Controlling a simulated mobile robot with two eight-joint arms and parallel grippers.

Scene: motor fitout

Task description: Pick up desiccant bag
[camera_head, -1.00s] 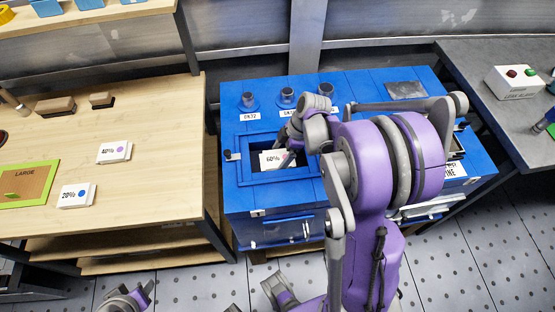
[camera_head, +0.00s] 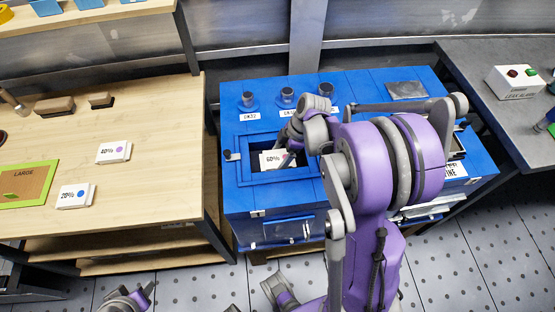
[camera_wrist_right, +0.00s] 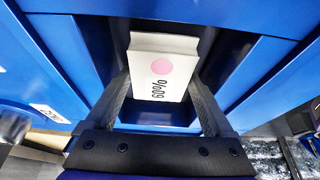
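The desiccant bag is a white packet marked 60% with a pink dot (camera_wrist_right: 163,66). In the head view the desiccant bag (camera_head: 271,159) sits in the open recess of the blue cabinet. My right gripper (camera_head: 291,158) reaches down into this recess from above. In the right wrist view my right gripper (camera_wrist_right: 160,82) has its dark fingers on either side of the packet, open, with the packet between them. Any gap at the sides is very narrow. My left gripper (camera_head: 140,297) is low at the bottom left edge, away from the cabinet, only partly seen.
The blue cabinet (camera_head: 232,190) has raised recess walls and several dark knobs along its back. White packets marked 40% (camera_head: 114,152) and 20% (camera_head: 76,196) lie on the wooden table (camera_head: 150,190) at left. A grey bench (camera_head: 480,75) stands at right.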

